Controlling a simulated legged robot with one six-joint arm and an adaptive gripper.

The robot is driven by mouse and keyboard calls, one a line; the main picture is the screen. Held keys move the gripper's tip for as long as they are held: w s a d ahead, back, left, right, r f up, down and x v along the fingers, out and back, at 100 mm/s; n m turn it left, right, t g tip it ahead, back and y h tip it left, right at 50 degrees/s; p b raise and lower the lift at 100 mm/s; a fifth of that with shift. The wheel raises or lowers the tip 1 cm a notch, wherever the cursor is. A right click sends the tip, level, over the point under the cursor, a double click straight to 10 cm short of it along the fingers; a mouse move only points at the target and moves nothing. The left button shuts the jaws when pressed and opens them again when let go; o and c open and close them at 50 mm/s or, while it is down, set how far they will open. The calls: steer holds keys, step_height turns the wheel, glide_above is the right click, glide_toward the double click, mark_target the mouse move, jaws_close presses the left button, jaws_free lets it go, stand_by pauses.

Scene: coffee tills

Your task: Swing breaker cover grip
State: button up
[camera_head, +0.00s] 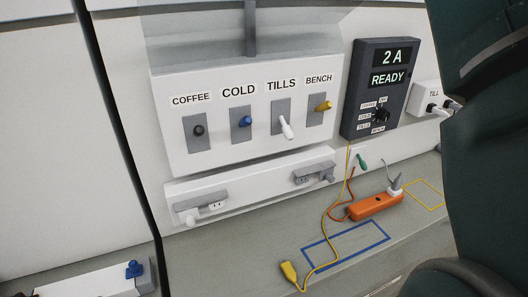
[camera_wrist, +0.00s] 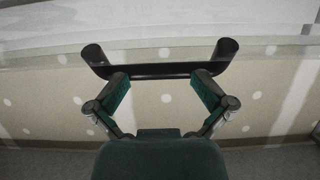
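A clear cover (camera_head: 190,40) shows at the top of the head view, above the white breaker panel (camera_head: 240,157) and cut off by the frame's top edge. The panel below is uncovered, with switches marked coffee, cold, tills and bench. In the wrist view a black bar-shaped grip (camera_wrist: 160,70) with bent ends spans the space ahead of my gripper (camera_wrist: 159,78). Its two green-padded fingers are spread apart, tips close to the bar. I cannot tell whether they touch it. My gripper is outside the head view.
A dark display box (camera_head: 376,88) reads "2 A READY". An orange power strip (camera_head: 374,206) and a yellow cable plug (camera_head: 289,272) lie on the counter, beside a blue outlined rectangle (camera_head: 318,244). My dark green arm fills the head view's right side.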

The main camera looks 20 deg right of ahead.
steer(key=shift+w+f, duration=0.2)
steer(key=shift+f, duration=0.1)
steer(key=shift+s+f, duration=0.2)
steer(key=shift+s, duration=0.15)
steer(key=shift+c, duration=0.6)
steer(key=shift+s+f, duration=0.35)
steer(key=shift+s, duration=0.1)
steer(key=c, duration=0.8)
steer(key=shift+s+f, duration=0.1)
steer(key=shift+s, duration=0.2)
jaws_close()
steer(key=s+f, duration=0.2)
steer(key=s, duration=0.1)
steer(key=shift+s+d+f, duration=0.1)
steer(key=shift+s+f, duration=0.05)
steer(key=shift+s, duration=0.1)
